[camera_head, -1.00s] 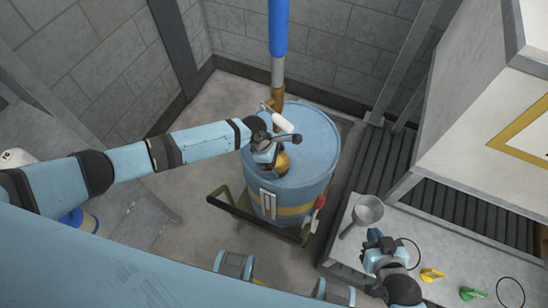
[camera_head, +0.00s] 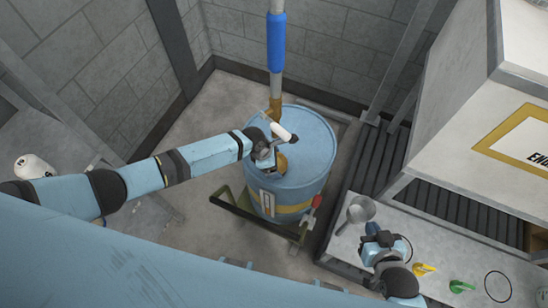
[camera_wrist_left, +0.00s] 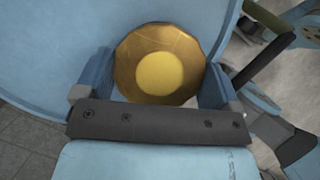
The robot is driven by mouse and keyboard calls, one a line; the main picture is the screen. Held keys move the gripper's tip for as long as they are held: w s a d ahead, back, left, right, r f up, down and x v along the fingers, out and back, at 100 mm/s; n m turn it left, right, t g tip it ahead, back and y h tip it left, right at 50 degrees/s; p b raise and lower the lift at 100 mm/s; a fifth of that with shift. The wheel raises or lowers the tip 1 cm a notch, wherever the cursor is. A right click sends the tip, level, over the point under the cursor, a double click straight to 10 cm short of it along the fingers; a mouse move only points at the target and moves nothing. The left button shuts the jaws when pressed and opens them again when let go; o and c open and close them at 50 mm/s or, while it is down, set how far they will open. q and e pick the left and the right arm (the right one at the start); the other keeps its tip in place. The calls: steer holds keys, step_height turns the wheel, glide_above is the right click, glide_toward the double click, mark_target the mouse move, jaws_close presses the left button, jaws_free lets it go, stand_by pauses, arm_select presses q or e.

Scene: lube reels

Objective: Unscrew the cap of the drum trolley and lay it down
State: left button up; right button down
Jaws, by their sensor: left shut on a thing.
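The drum trolley carries a blue drum (camera_head: 308,150) with a yellow band, upright in a dark green frame. Its brass cap (camera_wrist_left: 160,65), with a paler yellow centre, shows in the left wrist view and partly in the head view (camera_head: 282,163). My left gripper (camera_wrist_left: 158,85) is shut on the cap, one finger on each side; in the head view it sits at the drum's near left top (camera_head: 272,158). I cannot tell whether the cap is still seated. My right gripper (camera_head: 376,238) hovers over the bench at the right, its jaw opening unclear.
A metal funnel (camera_head: 357,212) stands on the grey bench (camera_head: 425,240), with yellow (camera_head: 424,270) and green (camera_head: 461,286) small items and a dark ring (camera_head: 498,286). A pole with a blue sleeve (camera_head: 276,42) rises behind the drum. A white cabinet (camera_head: 450,120) stands at the right.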

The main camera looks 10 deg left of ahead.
arm_select(q)
steer(key=shift+r+n+t+p, duration=0.2)
steer(key=shift+n+t+p, duration=0.2)
steer(key=shift+n+p, duration=0.7)
steer(key=shift+f, duration=0.2)
arm_select(e)
steer(key=r, duration=0.3)
steer(key=shift+d+r, duration=0.25)
arm_select(q)
steer(key=shift+s+p, duration=0.1)
steer(key=shift+p, duration=0.3)
steer(key=shift+r+n+t+p, duration=0.3)
steer(key=shift+n+p, duration=0.2)
steer(key=shift+p, duration=0.35)
steer(key=n+y+p, duration=0.1)
steer(key=n+p, duration=0.1)
steer(key=p, duration=0.1)
steer(key=shift+s+f, duration=0.1)
steer(key=shift+d+n+t+p, duration=0.1)
steer(key=shift+n+t+p, duration=0.3)
steer(key=shift+n+p, duration=0.35)
steer(key=shift+f+n+y, duration=0.15)
steer(key=shift+n+y, duration=0.1)
steer(key=shift+y, duration=0.05)
steer(key=shift+f, duration=0.15)
arm_select(e)
steer(key=shift+m+h, duration=0.3)
steer(key=r, duration=0.5)
steer(key=shift+s+d, duration=0.2)
steer(key=shift+d, duration=0.05)
